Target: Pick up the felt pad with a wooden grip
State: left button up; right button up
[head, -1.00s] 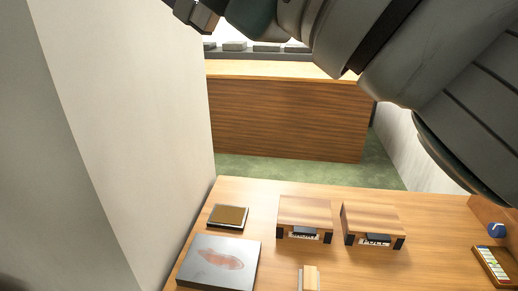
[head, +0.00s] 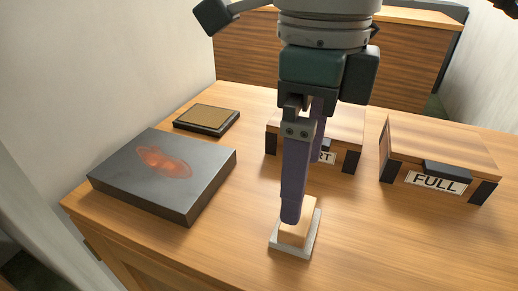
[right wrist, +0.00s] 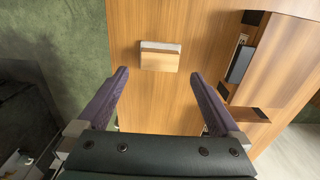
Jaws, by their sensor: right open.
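The felt pad with a wooden grip (head: 290,248) lies on the wooden table, a pale grey base under a light wood block. It also shows in the right wrist view (right wrist: 160,58), just ahead of the gap between the fingertips. My right gripper (head: 298,205) comes down from above in the head view, with its purple fingers pointing at the pad. The near finger covers part of the grip. In the right wrist view the fingers (right wrist: 159,76) are spread apart with nothing between them. My left gripper is not in view.
A dark slab with a reddish patch (head: 160,165) lies left of the pad, with a small tan-topped tray (head: 207,119) behind it. A wooden box labelled FULL (head: 440,155) stands right. Another wooden box (head: 345,130) is partly behind my gripper. The table right of the pad is clear.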

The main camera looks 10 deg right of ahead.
notch_tip(320, 180, down, 2)
jog(key=shift+s+a+f, duration=0.1)
jog(key=f, duration=0.5)
jog(key=shift+d+f, duration=0.2)
jog(key=c, duration=1.1)
jog(key=shift+r, duration=0.1)
jog(key=shift+c, duration=0.2)
notch_tip(320, 180, up, 20)
jog(key=p, duration=0.1)
